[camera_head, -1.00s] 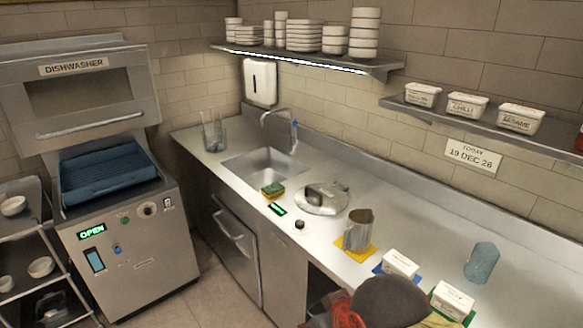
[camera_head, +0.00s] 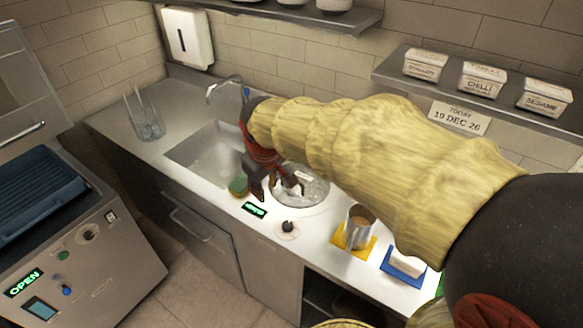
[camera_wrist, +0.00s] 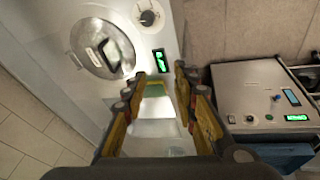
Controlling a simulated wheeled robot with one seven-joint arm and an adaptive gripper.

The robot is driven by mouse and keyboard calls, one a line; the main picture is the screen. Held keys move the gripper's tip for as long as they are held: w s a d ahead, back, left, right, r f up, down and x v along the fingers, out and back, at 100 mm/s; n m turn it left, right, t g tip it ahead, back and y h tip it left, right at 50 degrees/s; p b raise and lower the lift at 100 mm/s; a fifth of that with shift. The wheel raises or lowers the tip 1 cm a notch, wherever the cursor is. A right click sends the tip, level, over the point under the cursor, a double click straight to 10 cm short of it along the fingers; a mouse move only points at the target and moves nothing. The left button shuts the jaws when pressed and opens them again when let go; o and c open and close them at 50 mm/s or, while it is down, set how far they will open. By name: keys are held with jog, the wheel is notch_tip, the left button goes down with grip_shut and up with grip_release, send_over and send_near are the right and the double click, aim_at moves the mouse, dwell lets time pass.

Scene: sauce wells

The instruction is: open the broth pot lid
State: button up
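The broth pot lid (camera_head: 318,192) is a round metal disc set in the counter. It lies flat, and my gripper partly covers it in the head view. In the wrist view the lid (camera_wrist: 83,45) shows whole at the upper left, with a dark bar handle (camera_wrist: 107,54) across it. My gripper (camera_head: 279,190) hangs above the counter between the sink and the lid, its fingers spread. In the wrist view my gripper (camera_wrist: 160,75) is open with nothing between its fingertips, and the lid is left of them. It is apart from the handle.
A sponge (camera_head: 238,187) sits by the sink (camera_head: 205,155). A green display (camera_head: 254,209) and a black knob (camera_head: 288,227) are in front of the lid. A metal jug (camera_head: 357,228) stands on a yellow mat to the right. A shelf with labelled tubs (camera_head: 481,80) hangs above.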

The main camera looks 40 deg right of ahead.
jog(key=w+d+f+n+g+p, duration=0.1)
jog(key=w+d+f+p, duration=0.3)
jog(key=w+d, duration=0.45)
jog(key=shift+n+g, duration=0.6)
jog(key=shift+g, duration=0.2)
jog(key=w+d+f+p, duration=0.1)
jog(key=d+f, duration=0.2)
jog(key=f, duration=0.1)
jog(key=w+d+f+p, duration=0.1)
jog(key=d+f, duration=0.2)
jog(key=f, duration=0.1)
jog(key=w+d+f+p, duration=0.1)
jog(key=d+f, duration=0.2)
jog(key=f, duration=0.2)
jog(key=shift+w+d+f+p, duration=0.1)
jog(key=shift+w+d+p, duration=0.15)
jog(key=shift+w+p, duration=0.1)
jog(key=shift+c, duration=0.9)
grip_shut()
